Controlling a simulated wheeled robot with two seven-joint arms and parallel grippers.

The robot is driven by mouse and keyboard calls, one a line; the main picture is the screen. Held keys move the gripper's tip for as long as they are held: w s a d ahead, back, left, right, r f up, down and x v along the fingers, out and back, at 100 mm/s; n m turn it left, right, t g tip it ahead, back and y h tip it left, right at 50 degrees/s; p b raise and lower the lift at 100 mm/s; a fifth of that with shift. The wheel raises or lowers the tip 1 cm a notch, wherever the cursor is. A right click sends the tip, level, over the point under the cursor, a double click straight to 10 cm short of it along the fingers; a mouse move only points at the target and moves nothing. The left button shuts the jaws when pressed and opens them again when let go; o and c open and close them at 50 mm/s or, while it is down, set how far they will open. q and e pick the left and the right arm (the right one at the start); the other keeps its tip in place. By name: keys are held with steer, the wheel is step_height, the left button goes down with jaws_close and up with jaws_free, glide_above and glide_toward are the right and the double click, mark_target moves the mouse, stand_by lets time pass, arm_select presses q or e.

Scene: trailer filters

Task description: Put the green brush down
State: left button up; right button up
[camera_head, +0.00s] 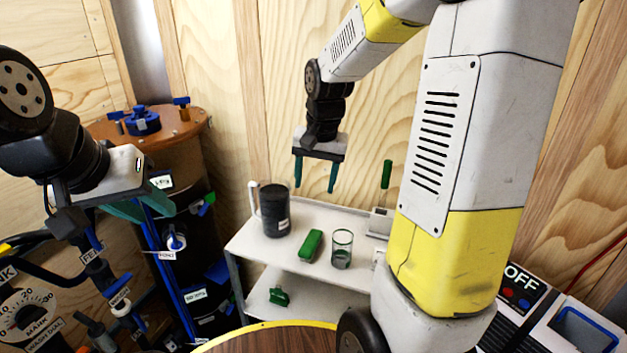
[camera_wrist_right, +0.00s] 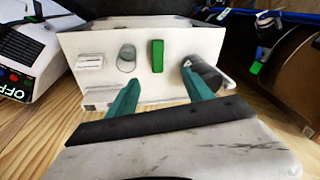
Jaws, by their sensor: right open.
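A green block-shaped piece, seemingly the green brush (camera_head: 311,245), lies on the white shelf unit's top (camera_head: 262,248), between a dark jug and a glass. It also shows in the right wrist view (camera_wrist_right: 157,56), apart from the fingers. My right gripper (camera_head: 315,178) is open and empty, with its teal fingers pointing down above the back of the shelf top. My left gripper (camera_head: 146,207) is at the left, its fingers apart with nothing seen between them, away from the shelf.
The dark jug (camera_head: 274,210) and clear glass (camera_head: 342,249) flank the green piece. A green handle (camera_head: 386,174) stands upright in a white holder at the shelf's right. Another green item (camera_head: 279,296) is on the lower shelf. A black tank (camera_head: 190,250) stands left.

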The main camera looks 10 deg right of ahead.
steer(key=s+a+r+n+t, duration=0.1)
steer(key=s+r, duration=0.3)
steer(key=s, duration=0.4)
steer(key=s+r+n+t+y, duration=0.1)
steer(key=s+r+n+t, duration=0.1)
steer(key=s+r, duration=0.3)
steer(key=s+n, duration=0.1)
steer(key=s, duration=0.3)
steer(key=shift+s+a+r+n+t+y, duration=0.2)
steer(key=shift+a+r+n+t+y, duration=0.1)
steer(key=shift+a+n+t, duration=0.1)
